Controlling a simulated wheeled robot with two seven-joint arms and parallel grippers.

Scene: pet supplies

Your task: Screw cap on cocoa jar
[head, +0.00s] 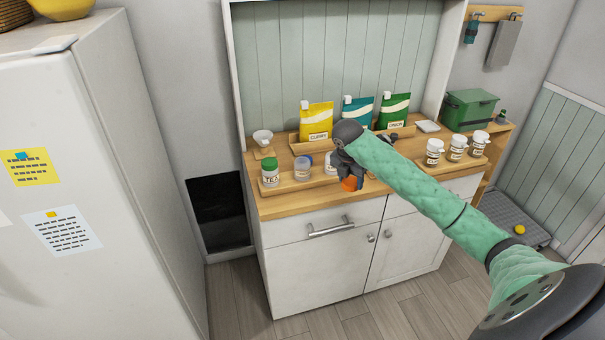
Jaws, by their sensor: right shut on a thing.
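My right gripper (347,178) is over the front part of the wooden counter, pointing down. It is shut on a small orange piece (349,184), which looks like a cap; the dark fingers partly cover it. A white jar (330,164) stands just left of the gripper and is partly hidden by it. Left of that are a jar with a bluish lid (302,169) and a jar with a green lid marked TEA (270,173), both upright on a wooden tray (290,186). I cannot read which jar is the cocoa jar. My left gripper is out of view.
Yellow (317,122), teal (357,108) and green (394,111) pouches stand behind. Several white-lidded jars, one here (434,152), stand at right near a green box (470,110). A small white cup (262,137) is at back left. A fridge (90,180) stands left.

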